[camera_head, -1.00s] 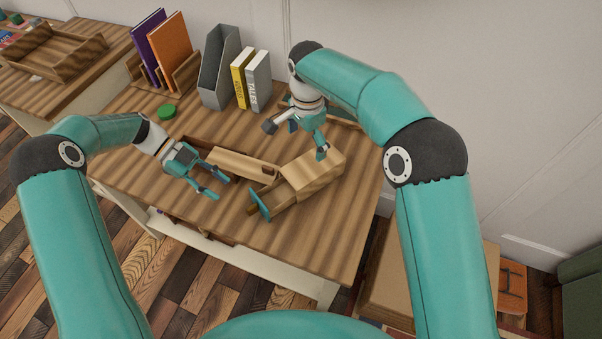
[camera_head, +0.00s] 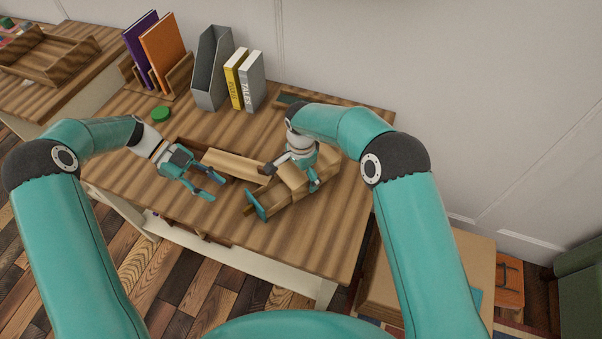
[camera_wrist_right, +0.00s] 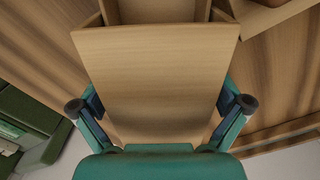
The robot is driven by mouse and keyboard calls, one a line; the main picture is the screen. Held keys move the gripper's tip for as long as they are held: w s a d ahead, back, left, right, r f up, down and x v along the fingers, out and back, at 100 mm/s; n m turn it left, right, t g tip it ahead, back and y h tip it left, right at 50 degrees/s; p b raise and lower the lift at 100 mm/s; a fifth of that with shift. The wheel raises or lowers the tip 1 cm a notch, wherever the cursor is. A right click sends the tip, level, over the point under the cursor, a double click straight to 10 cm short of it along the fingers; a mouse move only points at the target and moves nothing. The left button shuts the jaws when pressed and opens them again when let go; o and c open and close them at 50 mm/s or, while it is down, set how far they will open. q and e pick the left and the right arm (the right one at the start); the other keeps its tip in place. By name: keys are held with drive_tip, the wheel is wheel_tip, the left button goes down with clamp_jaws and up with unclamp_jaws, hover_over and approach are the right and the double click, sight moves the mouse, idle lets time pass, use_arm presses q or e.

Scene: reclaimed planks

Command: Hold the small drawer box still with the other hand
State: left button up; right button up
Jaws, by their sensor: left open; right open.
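In the right wrist view, the box's pale top (camera_wrist_right: 160,75) lies between the spread fingers of my right gripper (camera_wrist_right: 161,106). The fingers are at either side; I cannot tell whether they touch it. My left gripper (camera_head: 215,186) is open and empty, left of the drawer front and apart from it.
A wooden box with a pale board (camera_head: 232,164) lies between the two grippers. Behind stand a grey file holder (camera_head: 211,70), yellow and grey books (camera_head: 251,80) and a bookstand with two folders (camera_head: 165,55). A green disc (camera_head: 161,113) lies at left. The table's front right is clear.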

drive_tip(key=c, duration=1.2)
